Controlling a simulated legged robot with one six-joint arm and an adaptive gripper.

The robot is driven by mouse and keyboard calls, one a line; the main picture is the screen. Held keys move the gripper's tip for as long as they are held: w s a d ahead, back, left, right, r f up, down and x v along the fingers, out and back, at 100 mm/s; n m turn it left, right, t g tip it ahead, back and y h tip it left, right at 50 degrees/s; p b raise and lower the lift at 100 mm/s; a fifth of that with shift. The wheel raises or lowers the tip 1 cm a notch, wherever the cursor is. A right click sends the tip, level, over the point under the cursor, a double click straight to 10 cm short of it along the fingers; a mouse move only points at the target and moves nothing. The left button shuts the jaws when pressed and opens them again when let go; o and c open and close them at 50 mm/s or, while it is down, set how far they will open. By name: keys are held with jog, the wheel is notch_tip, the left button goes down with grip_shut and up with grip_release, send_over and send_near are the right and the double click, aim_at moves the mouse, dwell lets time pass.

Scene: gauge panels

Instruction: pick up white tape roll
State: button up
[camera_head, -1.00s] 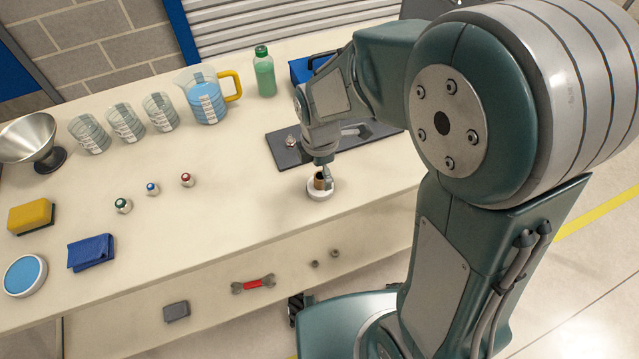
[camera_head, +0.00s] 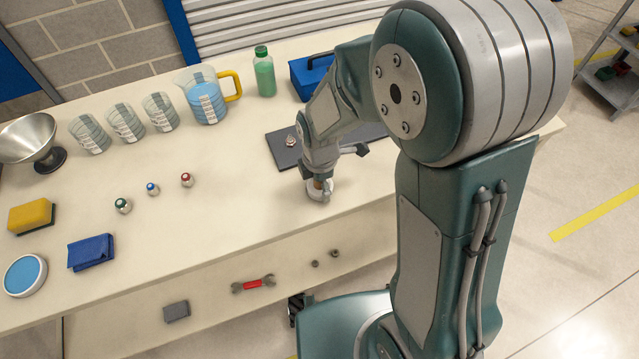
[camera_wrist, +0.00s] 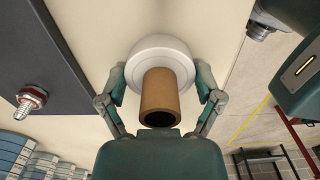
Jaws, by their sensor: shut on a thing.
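The white tape roll (camera_wrist: 160,56) has a brown cardboard core (camera_wrist: 158,98) facing the wrist camera. In the head view the roll (camera_head: 319,195) is at the bench's front edge area, partly hidden by my gripper. My gripper (camera_wrist: 160,85) has one finger on each side of the roll and is shut on it. In the head view my gripper (camera_head: 318,183) points down over the roll. I cannot tell whether the roll is touching the bench top.
A dark plate (camera_head: 284,150) with a metal fitting (camera_head: 291,141) lies just behind the gripper. A blue toolbox (camera_head: 309,74), green bottle (camera_head: 264,72) and blue-filled jug (camera_head: 207,98) stand farther back. Three small knobs (camera_head: 187,180) sit to the left. The bench top (camera_head: 240,220) is clear between them.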

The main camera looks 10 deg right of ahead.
jog(key=shift+r, duration=0.1)
jog(key=shift+r, duration=0.2)
notch_tip(320, 180, up, 3)
jog(key=shift+f, duration=0.2)
jog(key=s+a+r, duration=0.7)
jog(key=s+r, duration=0.2)
jog(key=s, duration=0.3)
jog(key=shift+a+r, duration=0.2)
jog(key=shift+r, duration=0.2)
